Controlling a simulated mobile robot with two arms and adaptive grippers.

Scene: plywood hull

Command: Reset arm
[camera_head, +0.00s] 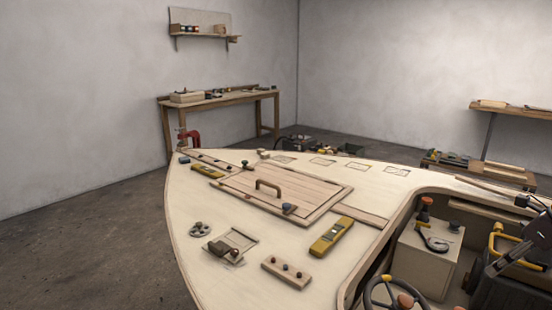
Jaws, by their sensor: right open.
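My right gripper (511,238) is at the right edge of the head view, dark and partly cut off by the frame. It is open, and I see nothing held in it. It hangs over the cockpit opening of the plywood hull (215,190), in front of a dark box with a yellow handle (497,238). Whether it touches the box I cannot tell. My left gripper is not in view.
A hatch with a wooden handle (268,185), a yellow level (331,236) and a small pegged block (286,272) lie on the deck. A steering wheel (394,292) and pale box (425,255) stand in the cockpit. A workbench (222,100) stands behind.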

